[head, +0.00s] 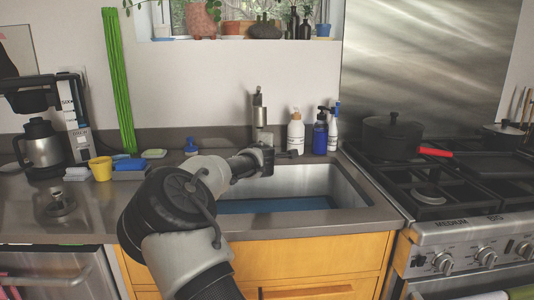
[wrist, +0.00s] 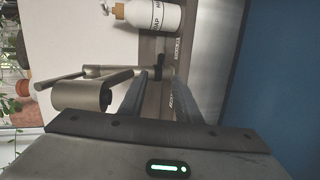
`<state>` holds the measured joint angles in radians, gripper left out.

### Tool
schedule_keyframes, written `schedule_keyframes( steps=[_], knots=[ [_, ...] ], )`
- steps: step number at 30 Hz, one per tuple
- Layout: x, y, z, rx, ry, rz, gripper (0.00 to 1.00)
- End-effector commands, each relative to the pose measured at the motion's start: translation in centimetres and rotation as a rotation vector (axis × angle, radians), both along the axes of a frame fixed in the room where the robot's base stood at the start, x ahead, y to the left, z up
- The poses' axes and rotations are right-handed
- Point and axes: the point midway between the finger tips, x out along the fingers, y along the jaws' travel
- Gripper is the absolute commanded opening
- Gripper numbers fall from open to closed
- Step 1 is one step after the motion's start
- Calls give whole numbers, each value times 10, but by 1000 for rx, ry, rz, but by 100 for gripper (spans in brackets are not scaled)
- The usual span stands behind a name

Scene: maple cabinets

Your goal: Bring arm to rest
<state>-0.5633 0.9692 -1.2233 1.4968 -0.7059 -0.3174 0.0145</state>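My arm reaches forward from the bottom of the head view, over the left part of the sink. My gripper (head: 290,154) is at the back of the sink, in front of the faucet (head: 260,108), pointing right. In the wrist view my gripper (wrist: 158,82) has its two dark fingers apart, with nothing seen held between them. The metal faucet (wrist: 82,95) shows left of and beyond the fingers; whether they touch it I cannot tell.
The sink (head: 345,188) has a blue bottom. A white soap bottle (head: 296,133) and a blue bottle (head: 320,136) stand behind it. A yellow cup (head: 100,168) and coffee maker (head: 42,140) are left. A black pot (head: 392,138) sits on the stove at right.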

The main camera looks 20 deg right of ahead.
Motion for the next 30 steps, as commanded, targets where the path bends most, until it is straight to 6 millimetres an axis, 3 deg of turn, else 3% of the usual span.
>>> schedule_keyframes(
  steps=[6, 22, 26, 30],
  knots=[
    [-15, 7, 3, 1, 1, -1, 30],
    [-21, 0, 4, 24, -6, -21, 30],
    [-52, -36, 2, 171, -35, -138, 30],
    [-115, -73, -15, 463, -60, -339, 30]
  ],
)
